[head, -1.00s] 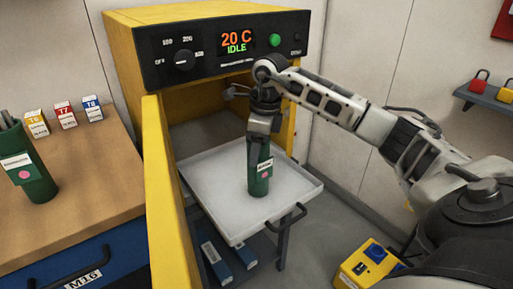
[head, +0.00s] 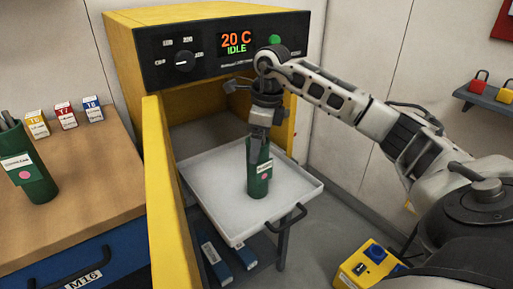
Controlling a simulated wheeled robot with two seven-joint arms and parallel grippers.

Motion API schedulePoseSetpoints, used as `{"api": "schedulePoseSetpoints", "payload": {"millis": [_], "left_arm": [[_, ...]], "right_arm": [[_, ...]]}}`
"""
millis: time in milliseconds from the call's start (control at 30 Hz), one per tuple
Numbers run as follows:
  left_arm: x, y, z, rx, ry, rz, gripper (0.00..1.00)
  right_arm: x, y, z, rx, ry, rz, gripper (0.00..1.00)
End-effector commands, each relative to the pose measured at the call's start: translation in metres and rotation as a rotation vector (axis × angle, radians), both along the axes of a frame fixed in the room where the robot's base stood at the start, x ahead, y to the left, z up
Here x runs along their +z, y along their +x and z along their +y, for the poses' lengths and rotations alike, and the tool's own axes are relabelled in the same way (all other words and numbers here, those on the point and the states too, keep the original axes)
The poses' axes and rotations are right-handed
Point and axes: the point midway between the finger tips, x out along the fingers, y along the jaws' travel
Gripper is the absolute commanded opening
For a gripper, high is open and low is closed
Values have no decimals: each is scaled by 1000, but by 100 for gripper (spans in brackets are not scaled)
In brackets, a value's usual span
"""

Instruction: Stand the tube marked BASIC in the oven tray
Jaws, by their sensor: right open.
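A green tube (head: 259,178) with a white label and a pink dot stands upright on the oven tray (head: 212,204); its label is too small to read surely. The light grey tray is pulled out of the yellow oven. My right gripper (head: 260,146) points down at the top of this tube and is open, its fingers at the tube's rim. A second green tube (head: 36,186) with a white label and a pink dot stands on the wooden bench at left, with dark rods sticking out of its top. My left gripper is not in view.
The oven (head: 222,22) reads 20 C IDLE, and its yellow door (head: 168,190) stands open between bench and tray. Small boxes (head: 66,116) stand on the wooden bench (head: 100,165). A yellow box (head: 366,262) is on the floor at right. The tray around the tube is clear.

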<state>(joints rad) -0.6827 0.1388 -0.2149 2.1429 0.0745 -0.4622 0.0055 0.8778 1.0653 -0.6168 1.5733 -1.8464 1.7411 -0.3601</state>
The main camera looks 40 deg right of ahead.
Motion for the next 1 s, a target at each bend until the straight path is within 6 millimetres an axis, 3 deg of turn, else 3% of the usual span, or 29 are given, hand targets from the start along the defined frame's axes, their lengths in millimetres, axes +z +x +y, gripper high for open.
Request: {"api": "schedulePoseSetpoints", "payload": {"millis": [200, 433, 600, 1000], "left_arm": [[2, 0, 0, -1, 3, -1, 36], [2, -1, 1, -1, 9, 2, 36], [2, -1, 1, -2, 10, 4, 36], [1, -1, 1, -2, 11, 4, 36]], "right_arm": [[51, -5, -4, 1, 1, -7, 75], [88, -10, -8, 0, 2, -2, 75], [97, -11, -9, 1, 1, 0, 75], [98, -12, -9, 1, 2, 0, 75]]}}
